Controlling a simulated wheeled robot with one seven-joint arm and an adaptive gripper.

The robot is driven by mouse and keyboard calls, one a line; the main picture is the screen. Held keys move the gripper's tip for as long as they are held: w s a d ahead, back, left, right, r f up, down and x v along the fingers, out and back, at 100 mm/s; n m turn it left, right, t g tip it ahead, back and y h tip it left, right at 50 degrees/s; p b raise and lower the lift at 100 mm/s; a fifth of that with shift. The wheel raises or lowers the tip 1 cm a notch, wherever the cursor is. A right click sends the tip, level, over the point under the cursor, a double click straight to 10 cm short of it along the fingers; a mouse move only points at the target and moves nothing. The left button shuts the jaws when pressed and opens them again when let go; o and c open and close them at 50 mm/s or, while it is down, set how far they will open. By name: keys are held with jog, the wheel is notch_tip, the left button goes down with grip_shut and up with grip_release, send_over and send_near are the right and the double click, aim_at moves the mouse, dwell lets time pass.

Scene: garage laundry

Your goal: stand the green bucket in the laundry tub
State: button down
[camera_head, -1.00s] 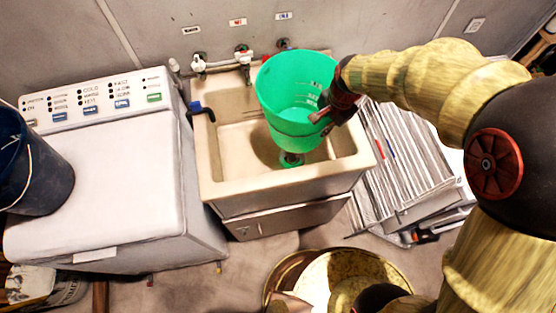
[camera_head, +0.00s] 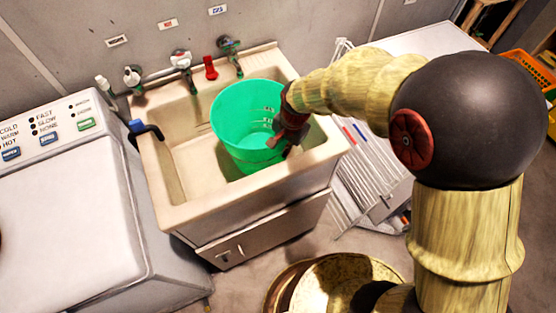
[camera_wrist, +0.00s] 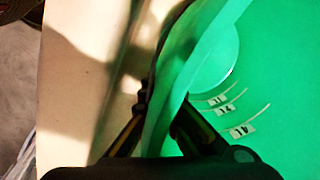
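The green bucket (camera_head: 240,122) is inside the beige laundry tub (camera_head: 170,205), in the right part of the basin and close to upright. My gripper (camera_head: 282,138) is at the right side of the bucket's rim. In the wrist view, my gripper (camera_wrist: 160,122) has one finger outside and one inside the bucket wall (camera_wrist: 265,55), pinching it. Volume marks show on the bucket's inner wall.
Taps (camera_head: 181,62) and a red fitting stand along the tub's back edge. A white washer (camera_head: 70,215) stands left. Folded racks (camera_head: 365,180) lean at the right. The basin's left part is clear.

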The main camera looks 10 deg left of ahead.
jog(key=shift+f+b, duration=0.95)
jog(key=shift+f, duration=1.55)
jog(key=shift+f, duration=0.1)
jog(key=c, duration=2.1)
grip_release()
jog(key=shift+f, duration=0.1)
jog(key=shift+o, duration=0.3)
